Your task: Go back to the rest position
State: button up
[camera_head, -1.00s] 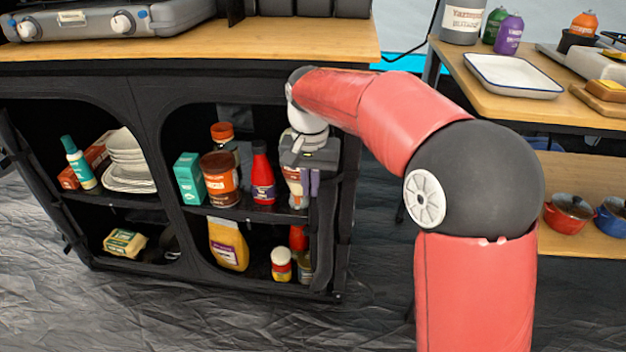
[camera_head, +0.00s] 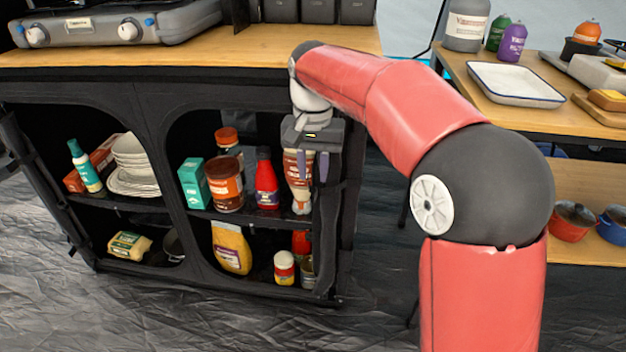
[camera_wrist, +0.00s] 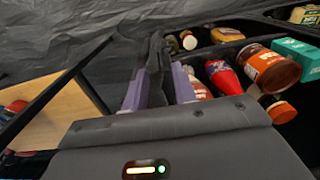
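My gripper (camera_head: 314,168) points down at the right front of the black cabinet's right opening. Its two purple fingers also show in the wrist view (camera_wrist: 157,90), spread apart with no held object visible between them. A black cabinet edge or strap (camera_wrist: 155,62) shows beyond the gap; I cannot tell whether it lies between the fingertips.
A red bottle (camera_head: 266,180), a brown jar (camera_head: 225,187) and a teal box (camera_head: 194,183) share the shelf. The wooden counter (camera_head: 200,45) is above, with a stove (camera_head: 110,28). A side table (camera_head: 478,92) with a white tray (camera_head: 514,84) stands right.

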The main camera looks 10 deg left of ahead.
notch_tip(320, 180, up, 2)
jog(key=shift+r, duration=0.1)
jog(key=shift+s+d, duration=0.1)
jog(key=shift+d, duration=0.05)
jog(key=s+d+r+t+p, duration=0.2)
jog(key=s+d+r+t, duration=0.15)
jog(key=s+d, duration=1.3)
jog(key=s+d+f+t+p, duration=0.1)
jog(key=s+d+f+t, duration=0.1)
jog(key=s+d+f, duration=0.2)
jog(key=s+f, duration=0.1)
jog(key=s, duration=0.2)
jog(key=shift+s+d+f+n, duration=0.2)
jog(key=shift+s+d+n, duration=0.1)
jog(key=shift+d, duration=0.1)
